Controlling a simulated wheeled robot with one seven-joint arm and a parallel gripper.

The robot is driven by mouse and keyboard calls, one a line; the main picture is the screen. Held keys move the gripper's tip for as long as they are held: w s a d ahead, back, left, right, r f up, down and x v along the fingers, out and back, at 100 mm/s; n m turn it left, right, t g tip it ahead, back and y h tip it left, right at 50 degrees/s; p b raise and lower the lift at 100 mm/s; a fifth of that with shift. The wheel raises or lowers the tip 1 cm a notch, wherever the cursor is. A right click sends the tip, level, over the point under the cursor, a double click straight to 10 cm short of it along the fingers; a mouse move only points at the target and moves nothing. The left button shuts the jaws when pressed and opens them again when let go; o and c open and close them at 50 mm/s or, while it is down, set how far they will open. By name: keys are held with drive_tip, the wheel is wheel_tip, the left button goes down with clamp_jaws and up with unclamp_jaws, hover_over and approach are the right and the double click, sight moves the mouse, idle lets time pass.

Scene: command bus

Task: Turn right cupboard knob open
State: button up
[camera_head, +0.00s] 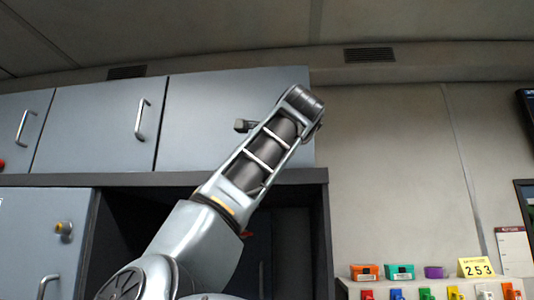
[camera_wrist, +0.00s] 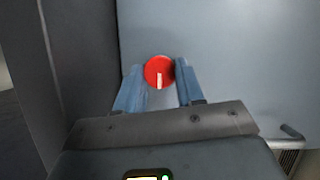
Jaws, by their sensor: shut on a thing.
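In the wrist view a round red knob (camera_wrist: 159,73) with a white mark pointing down in the picture sits on a grey-blue cupboard door (camera_wrist: 230,50). My gripper (camera_wrist: 158,84) has one finger on each side of the knob and is shut on it. In the head view my arm crosses the middle. It hides my gripper, and I cannot make out the held knob there. The door looks flat, with no visible gap.
Small coloured boxes (camera_head: 399,272) stand at lower right. In the wrist view a bar handle (camera_wrist: 291,132) sticks out.

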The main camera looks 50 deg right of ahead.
idle(0.3)
drive_tip(key=o, duration=1)
drive_tip(key=shift+o, duration=0.2)
drive_tip(key=b+v, duration=0.2)
drive_tip(key=v, duration=0.5)
drive_tip(key=shift+s+a, duration=0.15)
drive_tip(key=shift+s, duration=0.2)
